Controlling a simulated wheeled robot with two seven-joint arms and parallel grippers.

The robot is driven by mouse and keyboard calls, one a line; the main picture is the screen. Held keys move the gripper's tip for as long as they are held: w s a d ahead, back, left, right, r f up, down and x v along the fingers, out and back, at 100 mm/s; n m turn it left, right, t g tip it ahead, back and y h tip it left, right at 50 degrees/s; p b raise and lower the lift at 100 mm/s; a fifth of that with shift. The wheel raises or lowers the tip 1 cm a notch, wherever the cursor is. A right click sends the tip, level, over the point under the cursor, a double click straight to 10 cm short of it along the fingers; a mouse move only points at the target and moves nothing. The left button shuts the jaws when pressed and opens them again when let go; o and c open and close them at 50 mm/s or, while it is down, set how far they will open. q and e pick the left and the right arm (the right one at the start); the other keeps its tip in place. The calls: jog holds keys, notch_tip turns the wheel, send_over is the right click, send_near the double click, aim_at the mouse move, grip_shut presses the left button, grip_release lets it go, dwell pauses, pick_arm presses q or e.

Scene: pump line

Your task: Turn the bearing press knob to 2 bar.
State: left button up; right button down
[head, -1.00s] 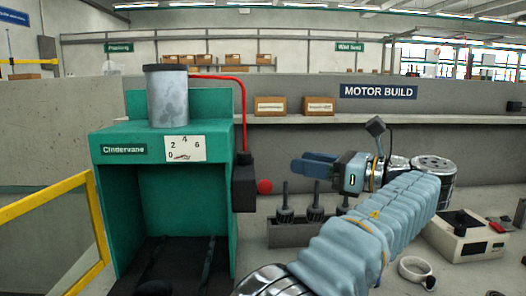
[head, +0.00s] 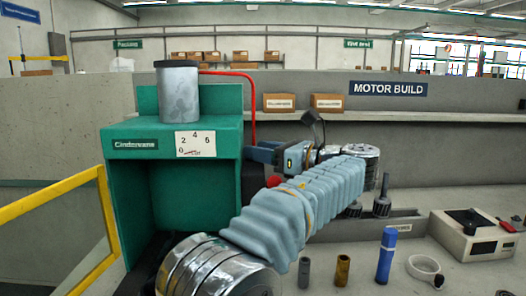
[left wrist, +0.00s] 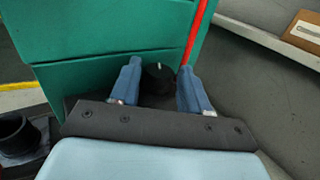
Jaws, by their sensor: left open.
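The green bearing press (head: 124,170) stands at the left in the head view. A white gauge plate (head: 195,144) on its front is numbered 0, 2, 4, 6; its pointer is too small to read surely. My left gripper (head: 252,153) is at the right side of the press, its fingers pointing at it. In the left wrist view, a round black knob (left wrist: 158,79) with a short white mark sits between the two blue fingers of my open left gripper (left wrist: 156,80). Gaps show on both sides of it. The knob is hidden in the head view.
A red hose (head: 253,105) runs down beside the press, close to the fingers. A red ball (head: 273,181) shows under my arm. Several small parts, a blue cylinder (head: 387,258) and a white device (head: 472,235) stand on the bench right. A yellow rail (head: 50,198) is left.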

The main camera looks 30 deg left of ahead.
pick_arm(q)
jog(key=c, duration=0.8)
jog(key=shift+o, duration=0.2)
jog(key=shift+s+m+t, duration=0.2)
jog(key=shift+m+t, duration=0.6)
jog(key=shift+t, duration=0.4)
jog(key=o, duration=0.8)
jog(key=shift+c, duration=0.2)
jog(key=shift+g, duration=0.3)
